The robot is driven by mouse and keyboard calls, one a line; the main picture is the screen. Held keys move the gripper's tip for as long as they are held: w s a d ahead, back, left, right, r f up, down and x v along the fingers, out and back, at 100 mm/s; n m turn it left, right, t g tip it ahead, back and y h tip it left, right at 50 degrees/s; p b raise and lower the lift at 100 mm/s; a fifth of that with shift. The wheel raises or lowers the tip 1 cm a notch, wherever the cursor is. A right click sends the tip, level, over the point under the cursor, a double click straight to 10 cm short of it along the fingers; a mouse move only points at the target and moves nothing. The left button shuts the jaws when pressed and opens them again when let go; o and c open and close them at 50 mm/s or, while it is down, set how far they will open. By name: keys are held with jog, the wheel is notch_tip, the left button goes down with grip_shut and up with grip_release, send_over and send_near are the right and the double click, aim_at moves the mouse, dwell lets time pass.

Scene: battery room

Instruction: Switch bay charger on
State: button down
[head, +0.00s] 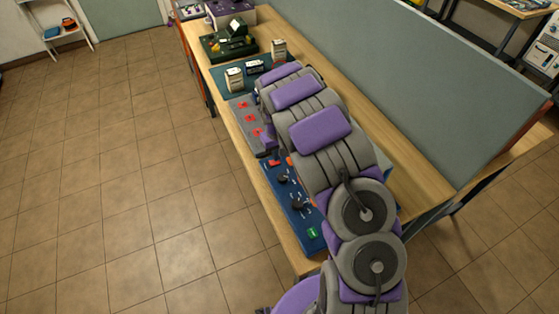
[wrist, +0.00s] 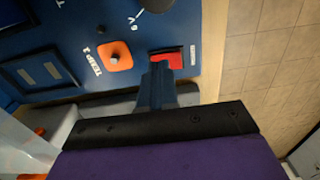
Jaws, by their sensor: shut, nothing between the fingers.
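The blue control panel (head: 298,208) lies on the workbench, partly hidden by my arm in the head view. In the wrist view, the panel (wrist: 215,20) fills the upper part. A red rocker switch (wrist: 170,58) sits in a dark frame near the panel's edge, beside a small white label too blurred to read. My gripper (wrist: 158,72) is shut and empty, its fingertips at the red switch's lower left edge. I cannot tell whether they touch it.
On the wooden workbench (head: 216,78), a grey panel (head: 265,116) with red parts lies beyond the blue one. Small boxes (head: 234,79) stand on a dark green mat. A green device (head: 228,42) is farther back. A grey divider (head: 400,75) runs along the right. Tiled floor (head: 110,160) at left is clear.

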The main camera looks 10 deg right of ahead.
aim_at(268, 165)
jog(key=a, duration=0.3)
jog(key=shift+a+f, duration=0.2)
jog(key=shift+a, duration=0.15)
jog(key=shift+d+f, duration=0.15)
jog(key=shift+d, duration=0.65)
jog(key=shift+d+f, duration=0.15)
jog(key=shift+d, duration=0.65)
jog(key=shift+a+f, duration=0.15)
jog(key=shift+a, duration=0.6)
jog(key=shift+a+f, duration=0.15)
jog(key=shift+a, duration=0.55)
jog(key=shift+d+r, duration=0.2)
jog(key=shift+d, duration=0.75)
jog(key=shift+d+r, duration=0.3)
jog(key=shift+r, duration=0.25)
jog(key=shift+a+r+p, duration=0.45)
jog(key=shift+a+r, duration=0.35)
jog(key=shift+r, duration=0.1)
jog(key=shift+a+r, duration=0.3)
jog(key=shift+r, duration=0.3)
jog(key=shift+d+r+p, duration=0.5)
jog(key=shift+d+r, duration=0.45)
jog(key=shift+r, duration=0.3)
jog(key=shift+a, duration=0.8)
